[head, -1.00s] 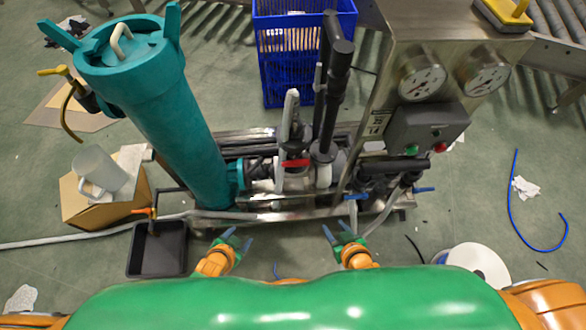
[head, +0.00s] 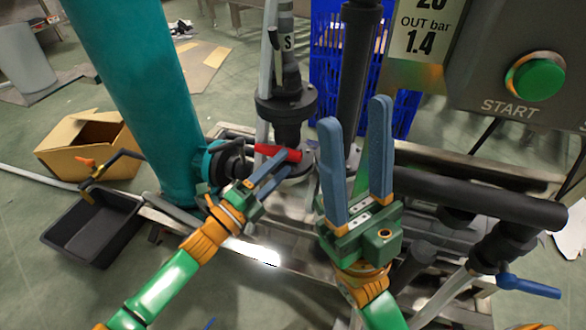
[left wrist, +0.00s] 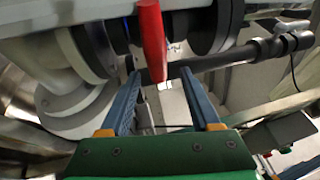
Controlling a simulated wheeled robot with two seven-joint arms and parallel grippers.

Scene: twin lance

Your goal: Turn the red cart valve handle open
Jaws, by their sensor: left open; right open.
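The red valve handle (head: 280,153) sits on the pipework below a dark flange, right of the teal cylinder. In the left wrist view the red handle (left wrist: 152,42) points down from the pipe and its lower end lies between the fingers in the picture. My left gripper (head: 274,168) is open at the handle; its fingers (left wrist: 160,76) stand on either side with gaps. I cannot tell whether either finger touches it. My right gripper (head: 355,112) is open and empty, fingers up, to the right of the handle and in front of the dark vertical pipe.
The teal cylinder (head: 135,85) leans at the left. A grey control box (head: 490,80) with a green START button is at the upper right. A blue-handled valve (head: 528,287) is at the lower right. A black tray (head: 92,232) and cardboard box (head: 90,142) lie on the floor.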

